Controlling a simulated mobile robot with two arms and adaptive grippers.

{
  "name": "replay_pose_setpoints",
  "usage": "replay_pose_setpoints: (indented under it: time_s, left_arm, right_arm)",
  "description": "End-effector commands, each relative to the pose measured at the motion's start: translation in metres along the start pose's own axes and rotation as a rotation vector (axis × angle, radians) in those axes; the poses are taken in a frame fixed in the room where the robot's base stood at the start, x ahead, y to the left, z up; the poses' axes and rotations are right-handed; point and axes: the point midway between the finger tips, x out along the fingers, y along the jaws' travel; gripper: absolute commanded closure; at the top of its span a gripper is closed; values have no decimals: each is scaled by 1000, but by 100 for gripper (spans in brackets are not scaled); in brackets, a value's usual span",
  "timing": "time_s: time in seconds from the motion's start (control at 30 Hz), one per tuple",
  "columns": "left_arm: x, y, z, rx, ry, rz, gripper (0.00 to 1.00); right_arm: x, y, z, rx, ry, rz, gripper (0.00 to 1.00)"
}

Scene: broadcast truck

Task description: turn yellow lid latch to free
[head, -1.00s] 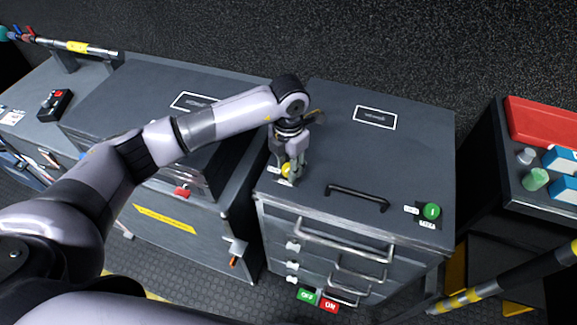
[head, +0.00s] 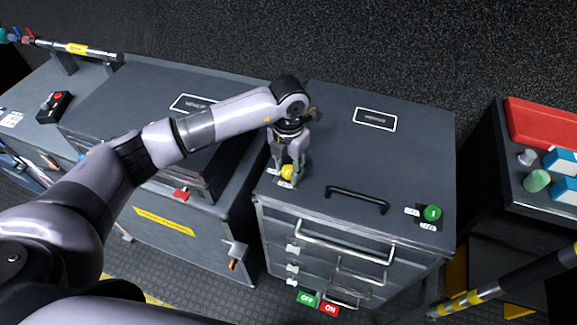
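The yellow lid latch (head: 287,172) sits on the front left corner of the grey cabinet's lid (head: 340,150), with small white labels beside it. My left gripper (head: 287,178) points down over the latch, with one finger on each side of it. The fingers partly hide the latch. Whether they press on it I cannot tell. A green latch (head: 432,213) with a white mark sits at the lid's front right corner, with labels beside it. My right gripper is not in view.
A black handle (head: 357,198) stands up from the lid between the two latches. Drawers with metal handles (head: 343,241) are below. A second grey case (head: 130,100) stands close on the left. A shelf with a red box (head: 540,122) is at the right.

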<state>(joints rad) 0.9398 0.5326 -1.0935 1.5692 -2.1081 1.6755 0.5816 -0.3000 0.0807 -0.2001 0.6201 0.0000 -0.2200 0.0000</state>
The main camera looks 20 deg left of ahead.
Motion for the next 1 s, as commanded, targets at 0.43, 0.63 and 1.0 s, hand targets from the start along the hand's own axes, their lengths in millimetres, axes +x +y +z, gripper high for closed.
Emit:
replay_pose_setpoints:
  time_s: [0.43, 0.63, 1.0]
  left_arm:
    - [0, 0, 0, 1, 0, -1, 49]
    - [-14, 0, 1, 1, -4, -1, 49]
    - [-89, 0, 1, 1, -5, 0, 49]
  right_arm:
    - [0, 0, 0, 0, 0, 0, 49]
    - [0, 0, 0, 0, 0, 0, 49]
    - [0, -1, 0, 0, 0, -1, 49]
